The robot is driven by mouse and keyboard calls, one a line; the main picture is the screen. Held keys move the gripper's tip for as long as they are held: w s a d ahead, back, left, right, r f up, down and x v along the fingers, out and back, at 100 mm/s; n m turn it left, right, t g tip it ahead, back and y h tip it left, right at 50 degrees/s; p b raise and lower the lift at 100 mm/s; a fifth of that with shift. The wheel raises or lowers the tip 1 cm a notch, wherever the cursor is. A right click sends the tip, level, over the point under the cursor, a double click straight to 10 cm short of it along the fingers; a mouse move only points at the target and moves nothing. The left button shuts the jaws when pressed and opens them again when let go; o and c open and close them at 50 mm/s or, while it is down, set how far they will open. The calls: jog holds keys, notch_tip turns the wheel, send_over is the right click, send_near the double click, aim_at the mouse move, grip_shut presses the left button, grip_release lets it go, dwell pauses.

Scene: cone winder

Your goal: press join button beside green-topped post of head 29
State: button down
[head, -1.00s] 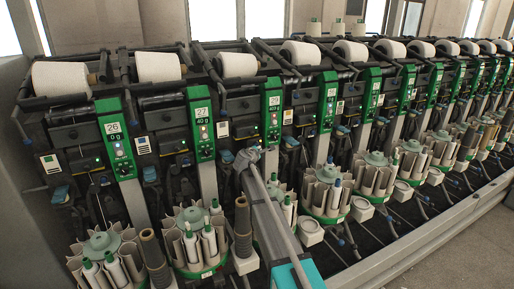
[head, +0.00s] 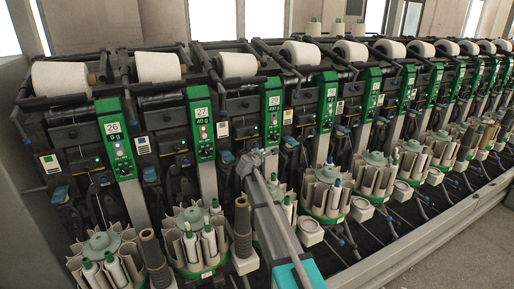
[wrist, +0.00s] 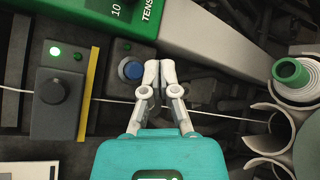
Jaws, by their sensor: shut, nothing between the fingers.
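A round blue button (wrist: 131,69) sits on a dark box (wrist: 118,88) just below that panel. My gripper (wrist: 159,68) is shut and empty, with its fingertips just right of the blue button. I cannot tell whether they touch it. In the head view my gripper (head: 252,160) is in front of the post's lower part, and the button does not show clearly there.
A dark box with a black knob (wrist: 52,91) and a lit green lamp (wrist: 55,52) lies left of a yellow strip (wrist: 88,94). A thread runs across beneath the fingers. A green-topped bobbin (wrist: 291,72) stands at the right. Post 27 (head: 202,125) is to the left.

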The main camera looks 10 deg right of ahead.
jog(key=shift+s+d, duration=0.2)
jog(key=shift+s, duration=0.35)
jog(key=shift+s+d, duration=0.15)
jog(key=shift+s, duration=0.4)
jog(key=shift+s, duration=0.1)
